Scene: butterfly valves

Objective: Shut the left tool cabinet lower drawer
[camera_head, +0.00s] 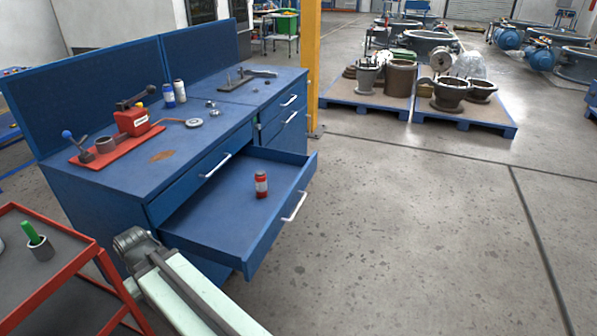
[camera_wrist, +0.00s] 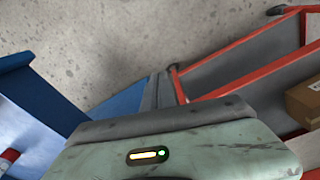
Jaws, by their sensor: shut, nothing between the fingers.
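The left tool cabinet (camera_head: 105,200) is the nearer blue cabinet. Its lower drawer (camera_head: 205,222) is pulled far out, with a white bar handle (camera_head: 295,206) on its front. A small red bottle (camera_head: 261,185) stands upright inside. The drawer above it (camera_head: 185,190) is shut. In the wrist view, the open drawer's blue wall (camera_wrist: 45,102) is at left, with part of the red bottle (camera_wrist: 7,160) at the edge. My gripper (camera_wrist: 158,88) is shut and empty, beside the drawer and apart from its handle. My arm shows at the bottom of the head view; its fingers cannot be made out there.
A red-framed cart (camera_head: 50,275) stands close at lower left; its red frame (camera_wrist: 235,58) and a cardboard box (camera_wrist: 305,100) show in the wrist view. Tools and a red vise (camera_head: 133,122) lie on the benchtop. The floor (camera_head: 420,230) right of the drawer is clear.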

